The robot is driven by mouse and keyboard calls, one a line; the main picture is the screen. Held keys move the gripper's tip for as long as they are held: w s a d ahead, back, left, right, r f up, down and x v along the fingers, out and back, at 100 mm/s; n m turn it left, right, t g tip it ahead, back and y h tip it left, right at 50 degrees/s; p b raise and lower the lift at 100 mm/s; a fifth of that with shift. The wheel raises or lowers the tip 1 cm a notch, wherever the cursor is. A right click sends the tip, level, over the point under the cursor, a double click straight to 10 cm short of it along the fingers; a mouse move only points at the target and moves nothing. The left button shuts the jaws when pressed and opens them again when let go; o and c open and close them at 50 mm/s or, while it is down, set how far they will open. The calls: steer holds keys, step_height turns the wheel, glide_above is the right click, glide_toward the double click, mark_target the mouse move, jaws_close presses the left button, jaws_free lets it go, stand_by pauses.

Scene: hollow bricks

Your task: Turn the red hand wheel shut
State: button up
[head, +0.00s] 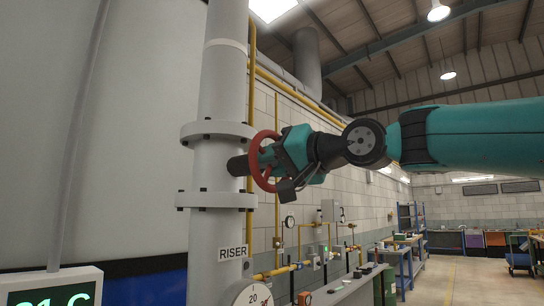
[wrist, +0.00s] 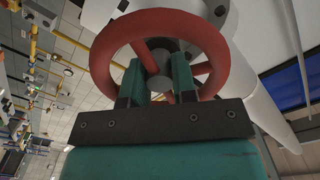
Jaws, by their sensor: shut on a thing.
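The red hand wheel (head: 262,161) stands upright on a dark stem at the side of the grey riser pipe (head: 217,165), between two bolted flanges. In the wrist view the red hand wheel (wrist: 112,31) fills the upper middle, with its spokes and dark hub partly hidden by my fingers. My gripper (head: 273,158) meets the wheel from the right. In the wrist view the two teal fingers of my gripper (wrist: 157,70) reach inside the rim, one on each side of the middle, and are shut on the wheel. The exact contact points are hidden.
A round gauge (head: 251,295) and a display box (head: 50,287) stand below, near the pipe. Yellow pipes (head: 252,100) run along the block wall behind. A grey bench (head: 345,289) is at lower right. The floor (head: 455,280) farther right looks open.

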steer(key=shift+f+m+p, duration=0.15)
steer(key=shift+m+p, duration=0.15)
steer(key=shift+m, duration=0.8)
steer(key=o, duration=0.6)
steer(key=shift+o, duration=0.2)
steer(key=b+v, duration=0.5)
steer(key=v, duration=1.2)
steer(key=shift+s, duration=0.2)
steer(key=shift+d, duration=0.1)
